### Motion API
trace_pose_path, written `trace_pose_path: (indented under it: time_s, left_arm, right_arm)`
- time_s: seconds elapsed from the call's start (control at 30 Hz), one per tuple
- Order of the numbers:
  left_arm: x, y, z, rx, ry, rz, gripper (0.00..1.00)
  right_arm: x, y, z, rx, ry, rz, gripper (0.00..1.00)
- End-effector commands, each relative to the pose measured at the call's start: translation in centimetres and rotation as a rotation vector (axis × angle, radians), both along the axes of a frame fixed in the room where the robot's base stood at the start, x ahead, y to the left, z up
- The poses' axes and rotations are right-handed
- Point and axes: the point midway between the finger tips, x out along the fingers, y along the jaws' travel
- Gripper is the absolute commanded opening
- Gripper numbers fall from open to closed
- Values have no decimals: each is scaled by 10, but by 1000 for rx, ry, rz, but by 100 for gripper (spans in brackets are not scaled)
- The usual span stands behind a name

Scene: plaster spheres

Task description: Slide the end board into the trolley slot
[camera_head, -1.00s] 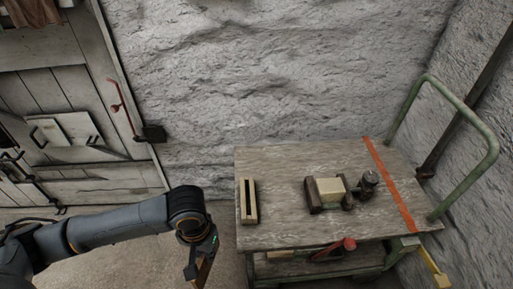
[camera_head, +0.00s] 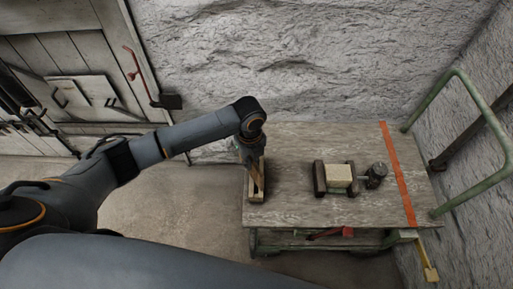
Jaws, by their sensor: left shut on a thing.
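The trolley (camera_head: 300,205) has a worn wooden top. A pale wooden slot piece (camera_head: 252,197) sits at the left edge of its top. My left gripper (camera_head: 254,156) is over the far part of the slot piece, pointing down. It is shut on the end board (camera_head: 258,178), a narrow brown board that shows tilted against the slot opening. I cannot tell whether the board's lower edge is inside the slot or just above it. The gripper's fingers are small and partly hidden by the wrist. My right gripper is not in view.
On the trolley top are a pale block between dark wooden pieces (camera_head: 339,176) and a dark round metal object (camera_head: 377,172). An orange strip (camera_head: 398,175) crosses the right side. A green handle (camera_head: 462,80) rises at right. A rough wall stands behind.

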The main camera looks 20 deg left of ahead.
Motion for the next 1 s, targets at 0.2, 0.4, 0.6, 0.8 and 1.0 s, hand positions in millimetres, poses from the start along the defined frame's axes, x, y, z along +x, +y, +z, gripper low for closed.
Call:
trace_pose_path:
  time_s: [0.2,0.4,0.6,0.8,1.0]
  left_arm:
    - [20,-7,9,3,2,-396,0]
    - [27,-8,9,5,4,-556,0]
    - [28,-9,9,5,4,-576,0]
    - [27,-9,9,5,4,-574,0]
    - [27,-9,6,4,6,-573,0]
  right_arm:
    - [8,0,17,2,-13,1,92]
    - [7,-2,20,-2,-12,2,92]
    - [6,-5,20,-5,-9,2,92]
    - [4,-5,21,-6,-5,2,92]
    - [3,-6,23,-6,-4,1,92]
